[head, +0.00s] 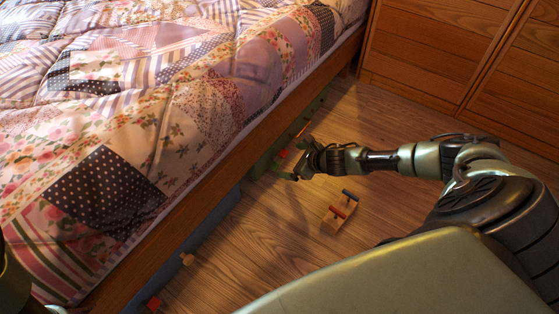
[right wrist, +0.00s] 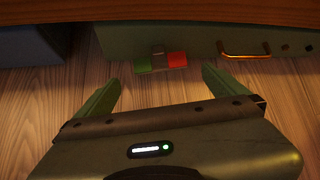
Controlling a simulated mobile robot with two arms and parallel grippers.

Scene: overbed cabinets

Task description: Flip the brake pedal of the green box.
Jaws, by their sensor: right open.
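The green box (head: 260,167) is under the bed's side rail. Its front also shows across the top of the right wrist view (right wrist: 205,44). The brake pedal (right wrist: 158,61) is a small rocker low on that front, green at its left end and red at its right. Its red end also shows in the head view (head: 283,153). My right gripper (head: 297,161) is open just in front of the box. In the right wrist view its two green fingers (right wrist: 161,76) point at the pedal, spread wider than it, with nothing between them. My left gripper is not in view.
The wooden bed rail (head: 190,218) overhangs the boxes. A blue box (head: 210,222) stands beside the green one. A copper handle (right wrist: 245,50) sticks out right of the pedal. A wooden cabinet (head: 430,50) stands behind.

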